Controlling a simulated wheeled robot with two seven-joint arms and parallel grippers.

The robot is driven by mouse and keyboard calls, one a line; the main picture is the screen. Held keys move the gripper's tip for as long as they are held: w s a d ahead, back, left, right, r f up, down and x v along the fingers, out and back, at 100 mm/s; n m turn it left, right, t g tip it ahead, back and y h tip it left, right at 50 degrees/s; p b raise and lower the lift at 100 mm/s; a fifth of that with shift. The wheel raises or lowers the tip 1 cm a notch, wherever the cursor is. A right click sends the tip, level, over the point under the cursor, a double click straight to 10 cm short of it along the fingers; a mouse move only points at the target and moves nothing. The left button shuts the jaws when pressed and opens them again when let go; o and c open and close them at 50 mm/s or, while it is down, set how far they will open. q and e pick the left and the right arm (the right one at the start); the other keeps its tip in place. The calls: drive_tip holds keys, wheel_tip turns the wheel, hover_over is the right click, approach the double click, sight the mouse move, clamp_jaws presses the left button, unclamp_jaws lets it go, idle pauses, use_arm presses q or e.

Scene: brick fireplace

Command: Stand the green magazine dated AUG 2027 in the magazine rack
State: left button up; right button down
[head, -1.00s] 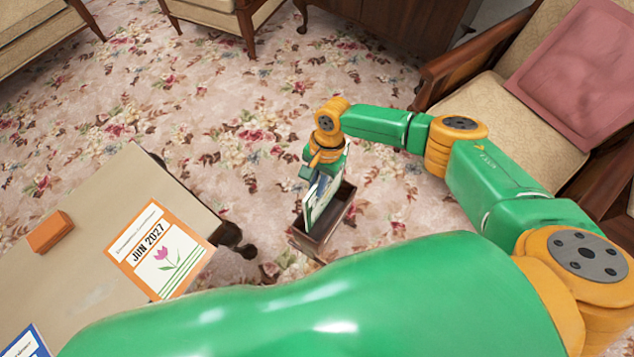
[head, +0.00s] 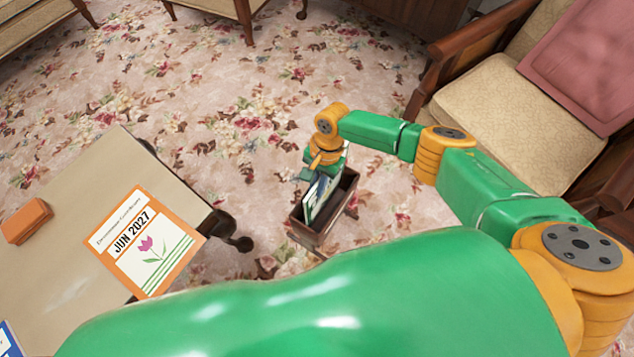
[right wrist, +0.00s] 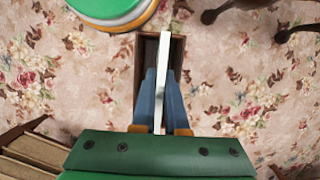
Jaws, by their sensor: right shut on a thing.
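My right gripper (head: 314,172) is shut on a thin magazine (head: 317,197), held upright. In the head view its cover shows white, blue and green, but its date cannot be read. The brown wooden magazine rack (head: 346,196) stands on the carpet, and the magazine's lower part appears within its opening. In the right wrist view the magazine (right wrist: 162,50) shows edge-on between the blue fingers of the right gripper (right wrist: 161,78), with the rack (right wrist: 142,85) around and beneath it. How deep its bottom edge sits is hidden. My left gripper is out of view.
A table (head: 75,240) at left bears an orange JUN 2027 magazine (head: 147,243), an orange block (head: 27,221) and part of a blue magazine (head: 9,340). An armchair (head: 500,105) stands at right. Open carpet (head: 200,80) lies beyond the rack.

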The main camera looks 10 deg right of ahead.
drive_tip(key=c, duration=0.9)
unclamp_jaws()
drive_tip(key=shift+o, duration=0.2)
drive_tip(key=shift+r, duration=0.1)
drive_tip(key=p+v, duration=0.2)
drive_tip(key=v, duration=0.4)
drive_tip(key=shift+r+p, duration=0.1)
drive_tip(key=shift+p, duration=0.2)
drive_tip(key=shift+w+d+r, duration=0.15)
drive_tip(key=shift+r, duration=0.3)
drive_tip(key=shift+f, duration=0.1)
